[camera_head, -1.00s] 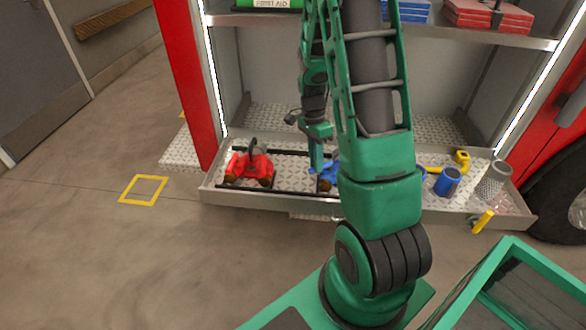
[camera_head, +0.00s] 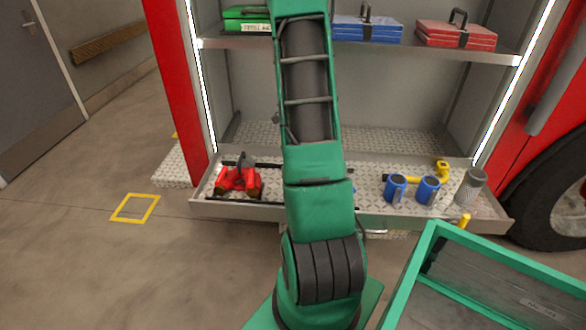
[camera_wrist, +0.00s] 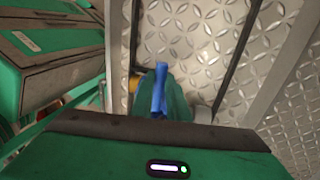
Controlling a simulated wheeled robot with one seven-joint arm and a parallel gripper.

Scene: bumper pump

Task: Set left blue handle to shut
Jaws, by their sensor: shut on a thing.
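A narrow blue handle (camera_wrist: 160,88) stands up between the green fingers of my gripper (camera_wrist: 165,100) in the wrist view. My gripper is shut on it. Most of the part under the handle is hidden by the fingers, with a bit of yellow and a pale fitting showing beside them. In the head view my arm hides my gripper and nearly all of the blue-handled part. Whether the handle is turned open or shut cannot be told.
The pull-out tray (camera_head: 240,211) holds a red tool (camera_head: 240,180) at left. Two blue cylinders (camera_head: 396,189) (camera_head: 428,190), a grey mesh cylinder (camera_head: 470,188) and yellow pieces stand at right. A shelf (camera_head: 400,52) with green, blue and red cases is above.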

